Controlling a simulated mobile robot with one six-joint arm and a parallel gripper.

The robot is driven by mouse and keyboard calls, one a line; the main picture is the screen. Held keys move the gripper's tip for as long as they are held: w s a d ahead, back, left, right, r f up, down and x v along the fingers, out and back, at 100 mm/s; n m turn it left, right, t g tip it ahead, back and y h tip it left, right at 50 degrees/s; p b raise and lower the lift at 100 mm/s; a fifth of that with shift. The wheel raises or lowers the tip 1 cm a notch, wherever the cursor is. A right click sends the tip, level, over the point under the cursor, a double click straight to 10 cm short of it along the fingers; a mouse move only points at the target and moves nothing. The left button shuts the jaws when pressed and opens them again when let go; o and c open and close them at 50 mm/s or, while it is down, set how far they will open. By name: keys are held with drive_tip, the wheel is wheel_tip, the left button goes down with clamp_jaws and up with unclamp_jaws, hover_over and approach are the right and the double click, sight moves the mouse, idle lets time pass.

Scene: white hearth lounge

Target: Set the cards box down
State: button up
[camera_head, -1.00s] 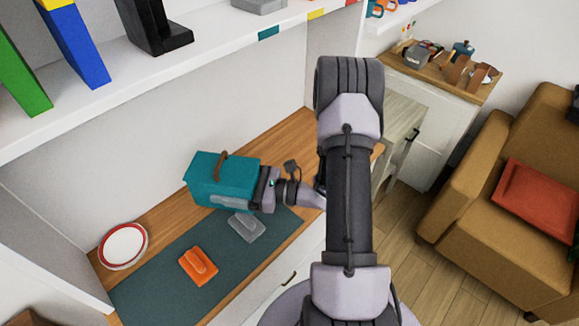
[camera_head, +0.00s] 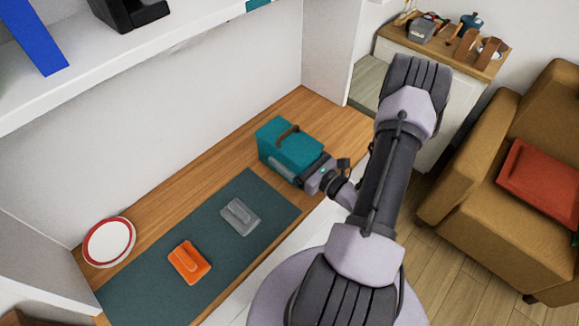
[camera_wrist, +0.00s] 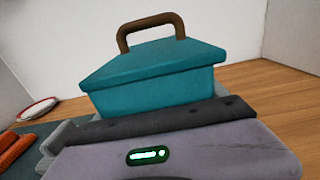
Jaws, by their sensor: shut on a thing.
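The cards box is a teal box with a lid and a brown arched handle. In the head view the cards box (camera_head: 289,142) is upright over the bare wooden counter (camera_head: 331,115), beyond the right end of the dark mat. My gripper (camera_head: 296,172) is shut on its near side. In the wrist view the box (camera_wrist: 155,88) stands level just beyond my gripper body (camera_wrist: 165,145), with its handle up. Its underside is hidden, so I cannot tell whether it touches the counter. The fingertips are mostly hidden.
A dark green mat (camera_head: 170,275) holds an orange item (camera_head: 189,262) and a grey item (camera_head: 240,216). A red-rimmed white plate (camera_head: 109,242) lies at the left end. A white shelf (camera_head: 140,50) overhangs the counter. Bare wood lies right of the box.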

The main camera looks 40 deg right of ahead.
drive_tip(key=shift+f+b, duration=0.6)
drive_tip(key=shift+f, duration=1.35)
drive_tip(key=shift+f, duration=0.1)
drive_tip(key=shift+f, duration=0.15)
drive_tip(key=o, duration=1.4)
drive_tip(key=shift+o, duration=0.2)
